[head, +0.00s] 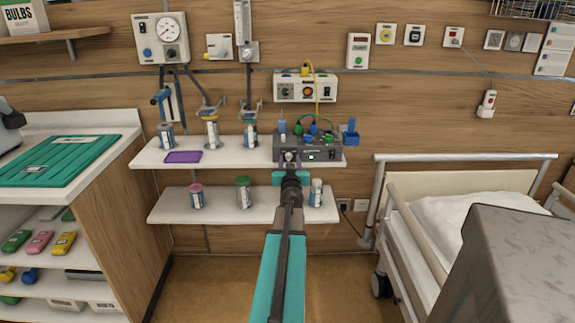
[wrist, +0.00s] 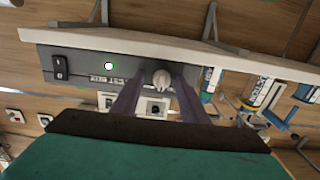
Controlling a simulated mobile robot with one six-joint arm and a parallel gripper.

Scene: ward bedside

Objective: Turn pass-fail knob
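A grey test box (head: 325,150) stands on the upper wall shelf in the head view. The wrist view shows its front face (wrist: 90,66) upside down, with a black rocker switch (wrist: 60,67), a lit white-green button (wrist: 108,66) and a pale knob (wrist: 161,82). I cannot read any label to confirm it is the pass-fail knob. My gripper (head: 290,162) is at the left part of the box front. In the wrist view my gripper (wrist: 158,80) has its two purple fingers apart, one each side of the knob, with gaps showing. I cannot tell how deep they reach.
The lower shelf (head: 230,212) holds jars. A bed (head: 450,205) stands right, a cabinet (head: 125,190) left.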

